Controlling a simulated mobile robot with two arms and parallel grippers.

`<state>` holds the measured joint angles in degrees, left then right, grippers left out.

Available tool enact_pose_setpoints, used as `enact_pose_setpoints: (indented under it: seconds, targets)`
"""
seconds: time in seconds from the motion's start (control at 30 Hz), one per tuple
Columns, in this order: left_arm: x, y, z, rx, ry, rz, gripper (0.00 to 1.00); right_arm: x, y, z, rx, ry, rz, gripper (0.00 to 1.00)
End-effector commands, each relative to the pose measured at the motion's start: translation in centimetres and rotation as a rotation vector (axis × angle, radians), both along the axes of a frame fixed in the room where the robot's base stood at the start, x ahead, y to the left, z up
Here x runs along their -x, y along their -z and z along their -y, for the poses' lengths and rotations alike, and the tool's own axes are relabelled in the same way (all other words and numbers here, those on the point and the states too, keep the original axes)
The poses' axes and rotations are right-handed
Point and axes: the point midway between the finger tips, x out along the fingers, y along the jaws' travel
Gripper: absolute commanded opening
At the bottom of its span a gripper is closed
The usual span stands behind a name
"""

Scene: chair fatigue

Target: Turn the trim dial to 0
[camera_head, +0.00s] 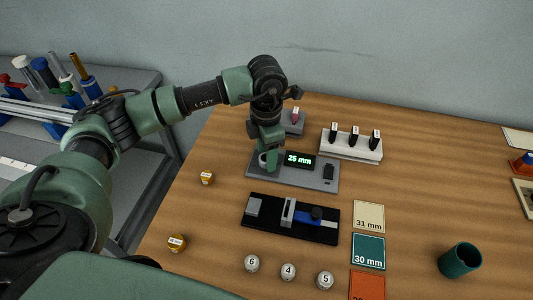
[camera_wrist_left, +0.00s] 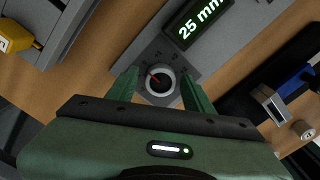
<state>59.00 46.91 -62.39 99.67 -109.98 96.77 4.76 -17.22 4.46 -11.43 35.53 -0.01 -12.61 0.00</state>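The trim dial (camera_wrist_left: 159,80) is a round grey knob with a red pointer mark, set in a grey panel (camera_head: 312,181) beside a display reading 25 mm (camera_head: 300,160). In the left wrist view the pointer is aimed up and left, and the scale marks around it are too small to read. My left gripper (camera_head: 268,162) is over the dial. In the left wrist view its open fingers (camera_wrist_left: 160,88) stand on either side of the knob, with a gap visible. In the head view the gripper partly hides the dial. My right gripper is not in view.
A black slide gauge (camera_head: 270,224) lies in front of the panel. A white block with black switches (camera_head: 352,150) stands behind it. Colored cards (camera_head: 368,251), numbered balls (camera_head: 288,271) and a teal cup (camera_head: 460,260) are to the front and right.

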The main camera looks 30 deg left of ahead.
Motion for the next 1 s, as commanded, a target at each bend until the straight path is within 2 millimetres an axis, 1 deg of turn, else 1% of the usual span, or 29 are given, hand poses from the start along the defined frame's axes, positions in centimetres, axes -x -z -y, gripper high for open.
enact_pose_setpoints:
  seconds: [0.27,0.37,0.47,0.7,0.8,0.9,1.0]
  targets:
    - [0.1,0.1,0.0,-0.001,0.000,-0.004,0.57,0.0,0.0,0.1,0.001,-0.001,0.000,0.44]
    - [0.1,-0.2,0.0,-0.001,0.000,-0.002,0.57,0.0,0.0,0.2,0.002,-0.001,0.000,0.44]
    - [0.0,-1.4,0.0,0.000,0.001,0.000,0.57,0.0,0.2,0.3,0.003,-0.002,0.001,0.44]
    - [0.0,-5.5,0.0,0.000,0.000,0.000,0.57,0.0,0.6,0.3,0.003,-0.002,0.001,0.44]
    - [0.0,-6.7,0.0,0.000,0.000,0.000,0.57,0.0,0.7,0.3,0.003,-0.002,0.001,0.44]
    - [0.1,-7.5,0.0,0.000,0.001,-0.001,0.57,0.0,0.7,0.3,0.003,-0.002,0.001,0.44]
    - [0.1,-7.7,0.0,-0.001,0.000,-0.002,0.57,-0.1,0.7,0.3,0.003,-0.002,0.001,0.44]
